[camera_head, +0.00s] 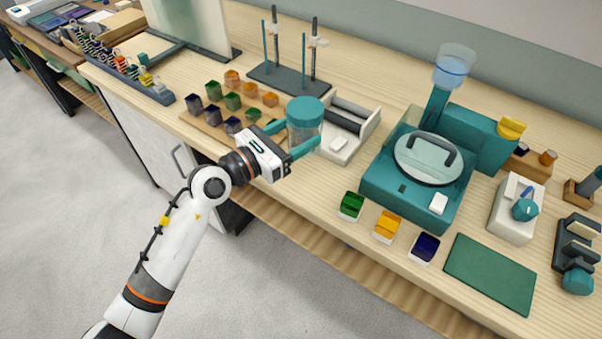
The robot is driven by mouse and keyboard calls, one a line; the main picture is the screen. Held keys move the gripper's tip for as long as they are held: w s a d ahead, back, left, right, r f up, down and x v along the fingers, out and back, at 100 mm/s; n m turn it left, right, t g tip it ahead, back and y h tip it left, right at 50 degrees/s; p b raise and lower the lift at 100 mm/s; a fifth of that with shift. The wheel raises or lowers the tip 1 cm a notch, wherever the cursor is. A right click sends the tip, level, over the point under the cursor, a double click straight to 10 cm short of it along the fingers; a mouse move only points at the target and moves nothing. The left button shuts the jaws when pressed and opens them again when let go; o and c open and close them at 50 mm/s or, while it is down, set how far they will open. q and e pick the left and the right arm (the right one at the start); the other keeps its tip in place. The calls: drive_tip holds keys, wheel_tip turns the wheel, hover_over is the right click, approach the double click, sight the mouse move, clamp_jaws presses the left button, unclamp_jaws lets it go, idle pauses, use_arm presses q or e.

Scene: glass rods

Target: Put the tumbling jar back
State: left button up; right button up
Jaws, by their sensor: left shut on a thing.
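A clear jar with a teal lid (304,112) is upright between the fingers of my left gripper (292,139). The gripper is shut on the jar's body, one teal finger on each side. The jar appears to be over the bench, just left of a white roller machine (371,131) with dark rollers; its height above the bench is hard to tell. The jar and gripper hide part of the machine's left end. My right gripper is not in view.
A wooden tray of several coloured pots (213,122) lies left of the jar. A dark stand with upright rods (290,80) is behind. A teal machine with a round lid (425,160) stands to the right. Small coloured boxes (352,206) line the front edge.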

use_arm(q)
wheel_tip(320, 180, down, 4)
drive_tip(key=shift+f+b, duration=0.1)
drive_tip(key=shift+b, duration=0.45)
wheel_tip(320, 180, down, 5)
drive_tip(key=shift+r+b, duration=0.1)
drive_tip(key=shift+b, duration=1)
drive_tip(key=o, duration=1.2)
